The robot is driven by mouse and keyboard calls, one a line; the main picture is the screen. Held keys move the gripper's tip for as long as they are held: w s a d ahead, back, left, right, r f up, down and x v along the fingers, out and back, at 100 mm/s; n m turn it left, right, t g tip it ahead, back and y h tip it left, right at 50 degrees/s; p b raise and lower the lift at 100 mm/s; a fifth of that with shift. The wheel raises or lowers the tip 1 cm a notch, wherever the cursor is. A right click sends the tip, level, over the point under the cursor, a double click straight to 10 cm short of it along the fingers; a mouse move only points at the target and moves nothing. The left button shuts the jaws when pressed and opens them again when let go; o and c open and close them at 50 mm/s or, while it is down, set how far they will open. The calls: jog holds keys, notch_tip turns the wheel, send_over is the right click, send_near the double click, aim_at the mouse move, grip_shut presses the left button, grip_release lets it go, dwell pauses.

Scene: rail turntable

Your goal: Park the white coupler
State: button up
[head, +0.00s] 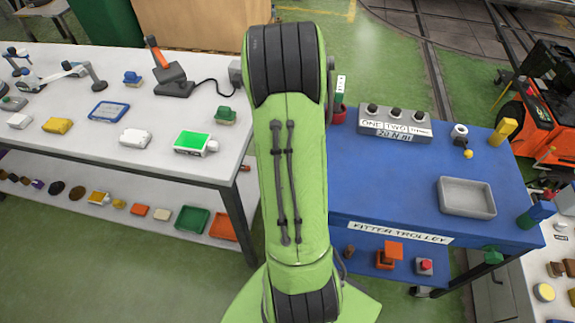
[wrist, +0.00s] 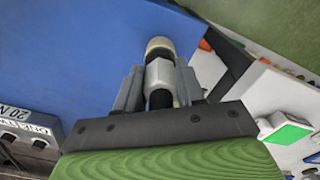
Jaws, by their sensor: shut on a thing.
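In the wrist view my gripper (wrist: 160,88) is shut on a pale, round-bodied piece (wrist: 159,73) with black bands and a cream end, which looks like the white coupler. The fingers press on its two sides, and it is in front of the blue kitter trolley (wrist: 85,50) near that trolley's edge. I cannot tell whether it touches anything beyond the fingers. In the head view my green arm hides the gripper and the held piece. A grey box (head: 395,122) with three dark round tops and a label reading ONE, TWO and 20 N M stands on the trolley.
A white table (head: 75,135) with several tools stands left. An orange vehicle (head: 545,125) stands right.

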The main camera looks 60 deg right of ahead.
jog(key=shift+f, duration=0.3)
jog(key=o, duration=1.2)
jog(key=shift+o, duration=0.2)
notch_tip(320, 180, up, 16)
jog(key=p, duration=0.3)
jog(key=shift+f, duration=0.1)
